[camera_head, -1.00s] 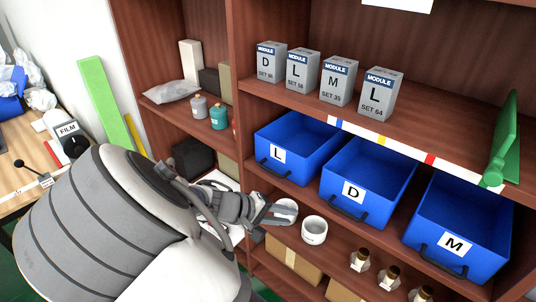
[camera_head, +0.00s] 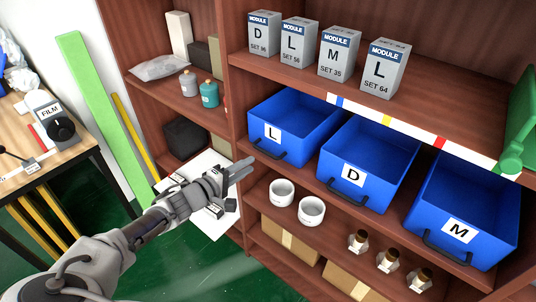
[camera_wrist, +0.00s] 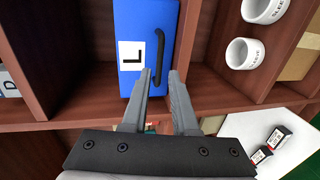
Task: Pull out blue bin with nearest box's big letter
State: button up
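Three blue bins stand on the middle shelf: the L bin (camera_head: 293,128), the D bin (camera_head: 369,165) and the M bin (camera_head: 468,215). Each has a white letter label and a dark front handle. Four grey module boxes above read D (camera_head: 262,34), L (camera_head: 297,44), M (camera_head: 338,51) and L (camera_head: 385,69); the rightmost L box, SET 64, looks largest and closest. My gripper (camera_head: 244,167) is left of and below the L bin's handle (camera_head: 270,151). In the wrist view its fingers (camera_wrist: 161,76) are apart and empty, pointing toward the L bin (camera_wrist: 145,15) and its handle (camera_wrist: 159,52).
A white sheet with small dark boxes lies below my gripper. A table is at left.

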aim_at(267, 154)
jog(key=x, duration=1)
jog(key=shift+c, duration=0.2)
grip_shut()
dwell(1.0)
